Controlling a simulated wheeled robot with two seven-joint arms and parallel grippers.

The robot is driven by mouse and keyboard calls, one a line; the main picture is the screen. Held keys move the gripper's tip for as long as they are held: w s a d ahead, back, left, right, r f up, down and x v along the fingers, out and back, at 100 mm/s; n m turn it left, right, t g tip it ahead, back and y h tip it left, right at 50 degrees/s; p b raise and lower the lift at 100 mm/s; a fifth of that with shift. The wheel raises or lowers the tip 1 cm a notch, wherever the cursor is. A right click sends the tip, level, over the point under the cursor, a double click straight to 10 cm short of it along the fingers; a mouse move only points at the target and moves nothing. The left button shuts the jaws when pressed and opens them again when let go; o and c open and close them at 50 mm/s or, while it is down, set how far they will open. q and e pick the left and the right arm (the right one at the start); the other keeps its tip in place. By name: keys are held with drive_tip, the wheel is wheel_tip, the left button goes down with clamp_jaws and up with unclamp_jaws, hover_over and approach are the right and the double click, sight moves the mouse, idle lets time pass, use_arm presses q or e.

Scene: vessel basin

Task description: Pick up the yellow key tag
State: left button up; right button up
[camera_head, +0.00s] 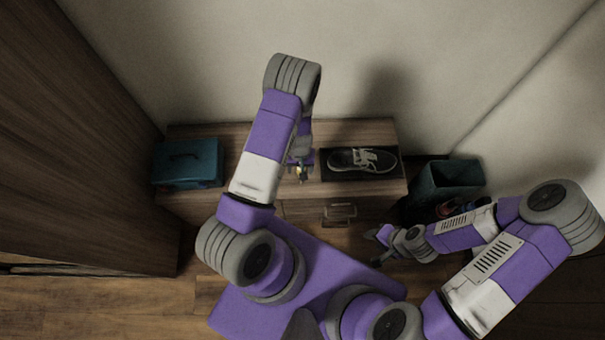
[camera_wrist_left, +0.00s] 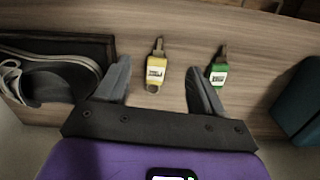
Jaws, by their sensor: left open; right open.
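The yellow key tag (camera_wrist_left: 155,71), with a metal key at one end and a ring at the other, lies on the wooden cabinet top. In the left wrist view it appears between the two fingers of my left gripper (camera_wrist_left: 158,66), which is open and empty. In the head view the left gripper (camera_head: 301,172) is over the cabinet top and largely hides the tag. My right gripper (camera_head: 380,240) is low, in front of the cabinet and apart from the tag.
A green key tag (camera_wrist_left: 218,74) lies to the right of the yellow one in the left wrist view. A teal toolbox (camera_head: 187,163) stands at the cabinet's left. A shoe (camera_head: 362,161) lies on a dark tray (camera_head: 330,176) at the right. A dark green bin (camera_head: 447,178) stands beside the cabinet.

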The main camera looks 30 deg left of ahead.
use_arm(q)
drive_tip(key=w, duration=0.1)
drive_tip(key=w+a+f+b, duration=0.1)
drive_tip(key=w, duration=0.1)
drive_tip(key=w+a+f+b, duration=0.1)
drive_tip(key=w, duration=0.1)
drive_tip(key=shift+a+f, duration=0.2)
wheel_tip(320, 180, down, 2)
drive_tip(key=shift+f+b, duration=0.15)
drive_tip(key=shift+b, duration=0.25)
drive_tip(key=f, duration=0.1)
drive_tip(key=f+b, duration=0.1)
drive_tip(key=f, duration=0.1)
drive_tip(key=f+b, duration=0.1)
drive_tip(key=f, duration=0.1)
drive_tip(key=shift+s+d, duration=0.1)
drive_tip(key=shift+s, duration=0.25)
drive_tip(key=shift+r, duration=0.15)
use_arm(e)
wheel_tip(320, 180, down, 6)
use_arm(q)
drive_tip(key=c, duration=1.1)
use_arm(e)
drive_tip(key=shift+w, duration=0.1)
